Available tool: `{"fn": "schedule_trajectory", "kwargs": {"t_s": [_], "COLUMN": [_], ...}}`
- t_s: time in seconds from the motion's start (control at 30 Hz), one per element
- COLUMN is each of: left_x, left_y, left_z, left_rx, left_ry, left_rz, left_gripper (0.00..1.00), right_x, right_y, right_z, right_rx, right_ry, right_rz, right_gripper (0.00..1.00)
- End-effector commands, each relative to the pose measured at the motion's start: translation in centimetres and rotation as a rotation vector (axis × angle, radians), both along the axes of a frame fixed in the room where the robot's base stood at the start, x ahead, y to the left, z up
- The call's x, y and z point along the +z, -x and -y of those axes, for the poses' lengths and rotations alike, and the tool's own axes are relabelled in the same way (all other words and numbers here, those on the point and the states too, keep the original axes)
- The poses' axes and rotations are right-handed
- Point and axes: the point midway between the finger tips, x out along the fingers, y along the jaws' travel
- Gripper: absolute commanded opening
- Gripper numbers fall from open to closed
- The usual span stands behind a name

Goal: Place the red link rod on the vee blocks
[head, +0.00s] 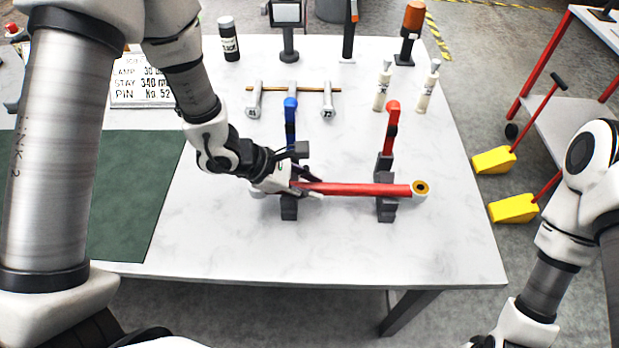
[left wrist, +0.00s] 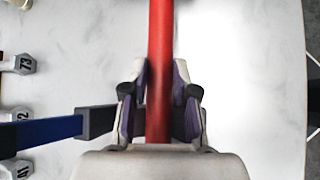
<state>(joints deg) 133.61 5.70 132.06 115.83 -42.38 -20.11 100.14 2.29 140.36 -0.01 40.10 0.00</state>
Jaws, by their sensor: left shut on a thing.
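The red link rod (head: 350,189) lies roughly level from left to right, with a pale eye and brass-coloured bush at its right end. Its left end is mostly hidden by my left gripper (head: 303,184). The left gripper (left wrist: 160,95) is shut on the red rod (left wrist: 160,40), which runs between its fingers. Two dark vee blocks stand on the table, the left one (head: 289,208) below the gripper and the right one (head: 386,212) under the rod's right part. I cannot tell whether the rod touches them. My right gripper is out of view; only its arm shows.
A blue arm (head: 290,112) and a red arm (head: 392,120) stand behind the blocks. Numbered metal pieces (head: 328,104) hang at a brass bar behind. White bottles (head: 382,88) stand at the back right. A green mat (head: 130,190) lies left; the table front (head: 340,250) is clear.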

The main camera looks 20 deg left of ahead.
Motion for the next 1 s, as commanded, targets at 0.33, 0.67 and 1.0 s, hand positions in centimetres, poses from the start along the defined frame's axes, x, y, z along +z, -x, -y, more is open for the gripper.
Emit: {"fn": "schedule_trajectory", "kwargs": {"t_s": [0.33, 0.67, 1.0], "left_x": [-0.4, -0.2, 3.1], "left_y": [-0.1, -0.1, 1.3], "left_z": [-0.1, -0.1, -2.7], "left_rx": [0.007, 0.006, 0.012], "left_ry": [-0.002, -0.003, 0.005], "left_rz": [0.002, 0.000, 0.004], "left_gripper": [0.00, 0.53, 0.53], "right_x": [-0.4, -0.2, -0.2], "right_y": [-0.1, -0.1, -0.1], "right_z": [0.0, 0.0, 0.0], "right_rx": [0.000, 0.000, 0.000], "right_ry": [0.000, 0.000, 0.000], "right_rz": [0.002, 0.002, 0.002], "right_gripper": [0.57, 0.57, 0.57]}}
